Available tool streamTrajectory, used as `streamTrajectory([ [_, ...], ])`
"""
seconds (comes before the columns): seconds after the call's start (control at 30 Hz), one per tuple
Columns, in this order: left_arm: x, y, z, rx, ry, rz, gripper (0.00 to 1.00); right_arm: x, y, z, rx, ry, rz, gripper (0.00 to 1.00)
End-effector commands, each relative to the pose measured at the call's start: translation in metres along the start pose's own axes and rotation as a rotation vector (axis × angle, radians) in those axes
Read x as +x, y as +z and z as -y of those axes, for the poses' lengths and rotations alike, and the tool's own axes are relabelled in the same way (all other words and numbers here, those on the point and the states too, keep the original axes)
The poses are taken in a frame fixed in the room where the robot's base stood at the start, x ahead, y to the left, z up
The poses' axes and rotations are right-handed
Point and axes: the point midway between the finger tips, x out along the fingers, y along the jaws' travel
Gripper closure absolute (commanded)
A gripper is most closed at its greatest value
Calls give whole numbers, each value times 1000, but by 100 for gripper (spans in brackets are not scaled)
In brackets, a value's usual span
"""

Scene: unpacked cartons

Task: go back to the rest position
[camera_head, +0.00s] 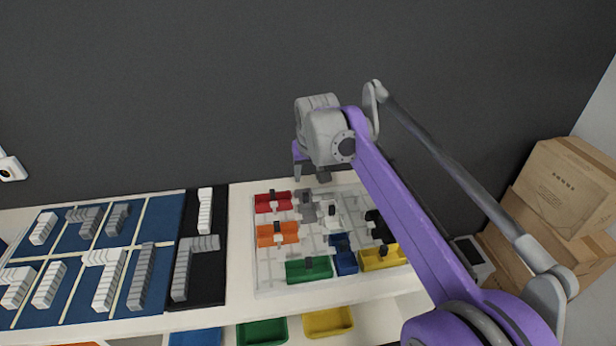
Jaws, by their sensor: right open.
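My right arm comes in from the lower right, purple and grey. Its gripper (311,174) hangs over the back edge of a light board and points down, with its jaws apart and nothing seen between them. The wrist hides part of the wall behind it. My left gripper does not show.
A white table (240,290) carries the light board (268,282) with coloured blocks, a blue mat (70,310) and a black mat (208,286) with grey and white pieces. Coloured bins (262,332) sit below. Cartons (563,188) are stacked at right. A dark wall stands behind.

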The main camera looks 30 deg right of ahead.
Motion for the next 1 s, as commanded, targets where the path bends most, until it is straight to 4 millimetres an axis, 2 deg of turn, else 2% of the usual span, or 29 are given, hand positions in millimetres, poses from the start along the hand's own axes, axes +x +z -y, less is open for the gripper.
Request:
streamTrajectory([
  [0.4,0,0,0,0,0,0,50,0,1,0,-1,0,0,50],
  [0.53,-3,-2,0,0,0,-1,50,-6,18,6,-19,-9,-5,50],
  [0.67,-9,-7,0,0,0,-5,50,-15,66,19,-66,-31,-16,50],
  [0.83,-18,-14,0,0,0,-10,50,-18,158,32,-145,-67,-36,50],
  [1.0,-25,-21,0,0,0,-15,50,-7,242,35,-211,-98,-56,50],
])
